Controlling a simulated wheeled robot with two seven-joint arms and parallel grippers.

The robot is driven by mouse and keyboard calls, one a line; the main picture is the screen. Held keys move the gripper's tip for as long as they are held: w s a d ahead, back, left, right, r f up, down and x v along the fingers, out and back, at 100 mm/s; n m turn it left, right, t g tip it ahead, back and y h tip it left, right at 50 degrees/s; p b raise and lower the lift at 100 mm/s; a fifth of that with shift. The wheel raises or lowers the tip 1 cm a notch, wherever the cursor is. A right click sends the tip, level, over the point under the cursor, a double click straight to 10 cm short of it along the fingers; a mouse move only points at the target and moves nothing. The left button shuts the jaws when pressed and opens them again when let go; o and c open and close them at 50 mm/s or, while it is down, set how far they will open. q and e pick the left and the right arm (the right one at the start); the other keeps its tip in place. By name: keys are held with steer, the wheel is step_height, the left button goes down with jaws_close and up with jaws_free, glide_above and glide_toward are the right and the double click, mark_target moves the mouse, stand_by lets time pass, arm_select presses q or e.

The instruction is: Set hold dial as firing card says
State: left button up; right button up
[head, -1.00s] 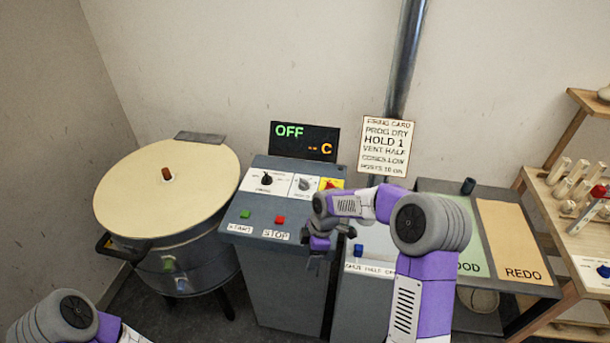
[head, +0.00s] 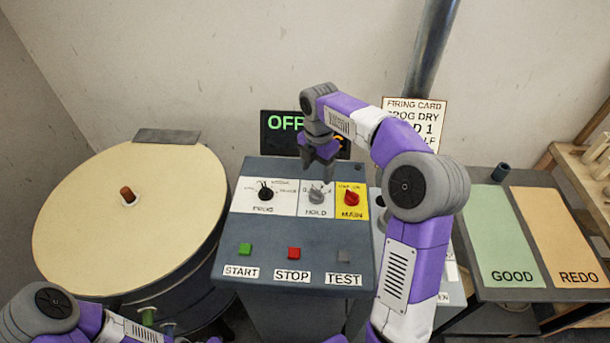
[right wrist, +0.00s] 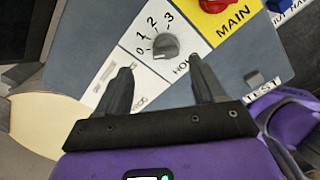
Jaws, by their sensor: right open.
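The grey HOLD dial (head: 317,194) is on the white middle plate of the control panel, between the PROG dial and the red MAIN switch. In the right wrist view the HOLD dial (right wrist: 164,46) has marks 0, 1, 2 and 3; I cannot tell its setting for sure. My right gripper (head: 319,163) is open above and behind the dial. In the right wrist view its fingertips (right wrist: 160,66) are either side of the dial's near side, with nothing between them. The firing card (head: 418,115) on the wall is partly hidden by my right arm; "PROG DRY" is partly covered and "D 1" shows.
The PROG dial (head: 265,192) and MAIN switch (head: 351,199) flank the HOLD dial. START (head: 245,249), STOP (head: 294,253) and TEST (head: 344,255) buttons are below. A round kiln (head: 90,215) stands left. GOOD (head: 495,225) and REDO (head: 562,230) mats lie right.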

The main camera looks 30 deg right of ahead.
mark_target(318, 190)
steer(key=f, duration=0.3)
steer(key=s+f+b, duration=0.1)
steer(key=f, duration=0.2)
steer(key=shift+b, duration=0.3)
steer(key=shift+f, duration=0.5)
arm_select(q)
steer(key=shift+s+f, duration=0.35)
steer(key=shift+f, duration=0.55)
arm_select(e)
steer(key=c, duration=1.1)
steer(key=shift+o, duration=0.2)
steer(key=shift+r+m+p, duration=0.1)
steer(key=shift+m+p, duration=0.9)
steer(key=shift+m, duration=0.4)
arm_select(q)
steer(key=shift+r+p, duration=0.9)
steer(key=shift+r, duration=1.1)
arm_select(e)
steer(key=shift+s+m, duration=0.1)
steer(key=shift+m, duration=1.8)
